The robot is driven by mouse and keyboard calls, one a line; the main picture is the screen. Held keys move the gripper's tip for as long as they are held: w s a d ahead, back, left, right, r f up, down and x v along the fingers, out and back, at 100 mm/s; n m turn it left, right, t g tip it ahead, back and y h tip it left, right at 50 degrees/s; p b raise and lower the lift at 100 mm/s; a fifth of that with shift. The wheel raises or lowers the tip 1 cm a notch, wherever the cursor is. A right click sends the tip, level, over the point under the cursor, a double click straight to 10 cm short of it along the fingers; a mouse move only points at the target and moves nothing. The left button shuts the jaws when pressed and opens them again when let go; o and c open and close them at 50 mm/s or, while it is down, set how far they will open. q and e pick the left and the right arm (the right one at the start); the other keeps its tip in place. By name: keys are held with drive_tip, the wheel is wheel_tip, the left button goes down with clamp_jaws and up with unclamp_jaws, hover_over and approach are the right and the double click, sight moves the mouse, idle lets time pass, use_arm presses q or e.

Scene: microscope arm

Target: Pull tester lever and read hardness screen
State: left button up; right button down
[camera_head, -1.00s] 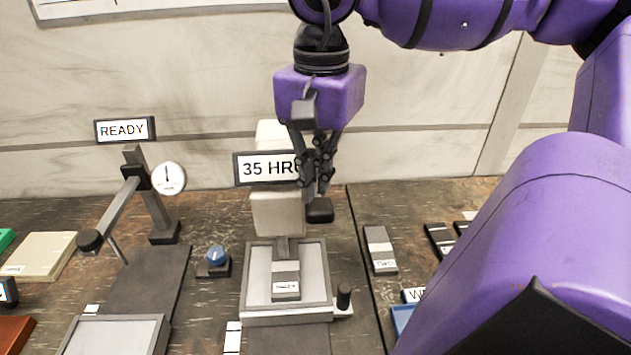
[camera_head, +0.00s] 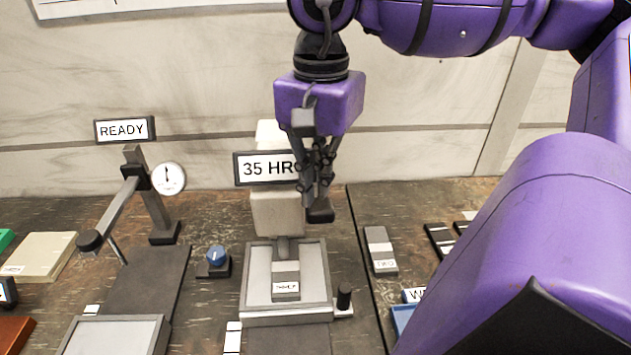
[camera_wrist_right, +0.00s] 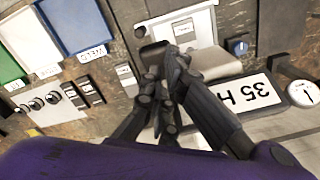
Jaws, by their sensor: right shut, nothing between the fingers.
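The hardness tester (camera_head: 277,212) is a pale column with a framed tray (camera_head: 326,290) at its foot. A metal block (camera_head: 286,268) with a small label sits on the tray under the dark indenter. The tester's screen (camera_head: 266,168) reads "35 HR", its right end hidden by my right gripper; it shows upside down in the right wrist view (camera_wrist_right: 252,93). The lever's dark end (camera_head: 321,212) is at the column's right side. My right gripper (camera_head: 314,203) is shut and empty, with its fingertips right by the lever end; I cannot tell whether they touch. My left gripper is out of view.
A stand with a "READY" sign (camera_head: 124,130) and a dial gauge (camera_head: 169,178) is at left. A blue knob (camera_head: 217,255) lies between the stations. A block labelled "TWO" (camera_head: 380,250) is at right. My right arm covers the right side.

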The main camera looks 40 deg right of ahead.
sight(320, 204)
drive_tip(key=shift+f, duration=0.15)
idle(0.4)
drive_tip(key=shift+f+b, duration=0.3)
drive_tip(key=shift+f, duration=2.6)
drive_tip(key=shift+r, duration=3.2)
drive_tip(key=shift+r, duration=0.15)
wheel_tip(320, 204, up, 12)
drive_tip(key=shift+f, duration=0.25)
